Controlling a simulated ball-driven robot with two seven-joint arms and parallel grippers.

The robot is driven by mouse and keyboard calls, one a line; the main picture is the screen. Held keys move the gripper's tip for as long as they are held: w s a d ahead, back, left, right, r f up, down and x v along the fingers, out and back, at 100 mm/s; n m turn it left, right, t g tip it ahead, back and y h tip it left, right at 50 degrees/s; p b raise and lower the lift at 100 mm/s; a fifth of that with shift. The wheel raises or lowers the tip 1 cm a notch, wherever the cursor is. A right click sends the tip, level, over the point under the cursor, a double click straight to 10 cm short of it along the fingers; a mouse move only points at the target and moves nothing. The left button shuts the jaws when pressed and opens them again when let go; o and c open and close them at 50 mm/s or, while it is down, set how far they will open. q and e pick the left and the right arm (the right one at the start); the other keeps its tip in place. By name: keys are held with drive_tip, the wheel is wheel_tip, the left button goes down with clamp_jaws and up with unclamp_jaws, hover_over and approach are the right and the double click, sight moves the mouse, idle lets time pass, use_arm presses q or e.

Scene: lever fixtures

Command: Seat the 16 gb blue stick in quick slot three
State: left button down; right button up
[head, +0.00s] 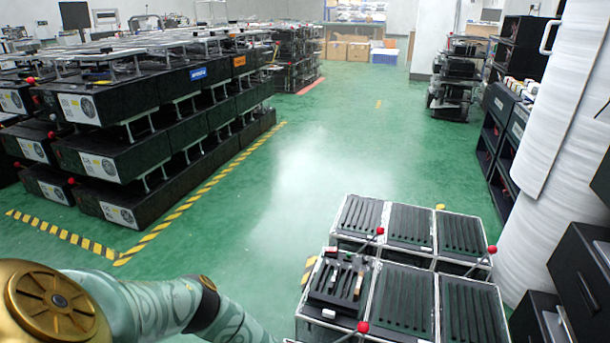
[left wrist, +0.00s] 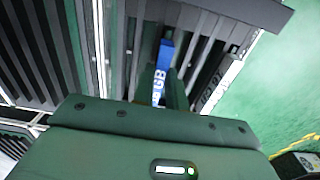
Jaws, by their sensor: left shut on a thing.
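A blue stick (left wrist: 160,80) with white lettering ending in "GB" stands out from my left gripper (left wrist: 170,98) in the left wrist view. The gripper is shut on it, and its green body hides the near part. The stick points toward the dark slotted board (left wrist: 203,50); I cannot tell whether its far end touches a slot. In the head view the slotted board (head: 322,302) at the front left of the bench carries a few sticks. My left arm crosses the lower left there, its gripper out of frame. My right gripper is in neither view.
Several slotted panels (head: 410,222) fill the bench. Red-knobbed levers (head: 362,327) stand at the edges. Black stacked units (head: 110,150) stand left; green floor between is clear.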

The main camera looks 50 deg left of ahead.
use_arm(q)
drive_tip(key=shift+f+b, duration=0.3)
drive_tip(key=shift+f, duration=0.3)
drive_tip(key=c, duration=1.3)
unclamp_jaws()
drive_tip(key=shift+c, duration=0.2)
